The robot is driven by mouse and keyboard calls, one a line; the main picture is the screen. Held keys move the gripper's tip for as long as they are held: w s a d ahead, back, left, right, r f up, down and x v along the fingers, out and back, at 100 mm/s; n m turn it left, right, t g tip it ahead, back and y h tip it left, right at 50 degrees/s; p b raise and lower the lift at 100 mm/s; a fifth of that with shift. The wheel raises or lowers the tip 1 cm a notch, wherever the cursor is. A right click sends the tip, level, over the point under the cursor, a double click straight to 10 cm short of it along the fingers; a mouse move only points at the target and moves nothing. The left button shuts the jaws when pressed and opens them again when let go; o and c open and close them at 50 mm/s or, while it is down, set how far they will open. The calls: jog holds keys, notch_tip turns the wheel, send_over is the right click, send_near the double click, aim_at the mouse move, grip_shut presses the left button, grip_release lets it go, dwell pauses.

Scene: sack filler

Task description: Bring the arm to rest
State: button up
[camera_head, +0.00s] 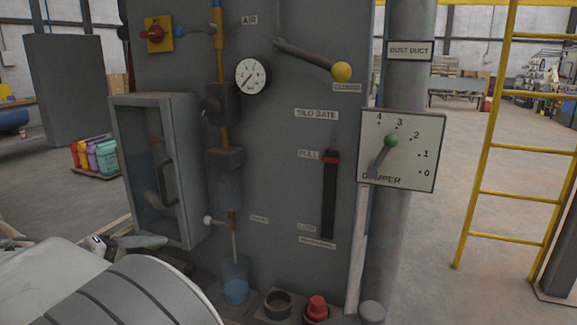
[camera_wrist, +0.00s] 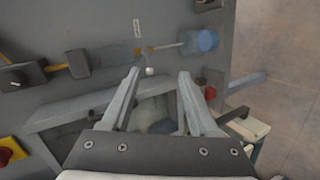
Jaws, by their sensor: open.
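My gripper (camera_wrist: 158,78) is open in the wrist view, its two grey fingers spread with nothing between them. Behind the fingers are the grey panel and the grey-framed cabinet (camera_wrist: 75,112), apart or touching I cannot tell. In the head view my white arm fills the lower left, and the gripper (camera_head: 128,243) shows only partly, low in front of the glass-doored cabinet (camera_head: 155,170). Part of the gripper is hidden by my arm there.
A blue-filled cup (camera_head: 235,285) and a red button (camera_head: 318,307) sit below. A yellow ladder (camera_head: 490,140) stands right; floor between is clear.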

jog(key=d+r+m+g+y, duration=0.1)
jog(key=d+r+m+g, duration=0.15)
jog(key=d, duration=1.25)
jog(key=d+r+m+g+y, duration=0.15)
jog(key=d+g, duration=0.25)
jog(key=d, duration=1.1)
jog(key=s+d+f+m+y, duration=0.35)
jog(key=s+d+m, duration=0.35)
jog(key=s+d, duration=0.9)
notch_tip(320, 180, up, 21)
jog(key=s+a+p, duration=0.1)
jog(key=p, duration=2)
jog(key=shift+a+f+t, duration=0.2)
jog(key=shift+a+t, duration=0.05)
jog(key=shift+t, duration=0.1)
jog(key=shift+a, duration=0.1)
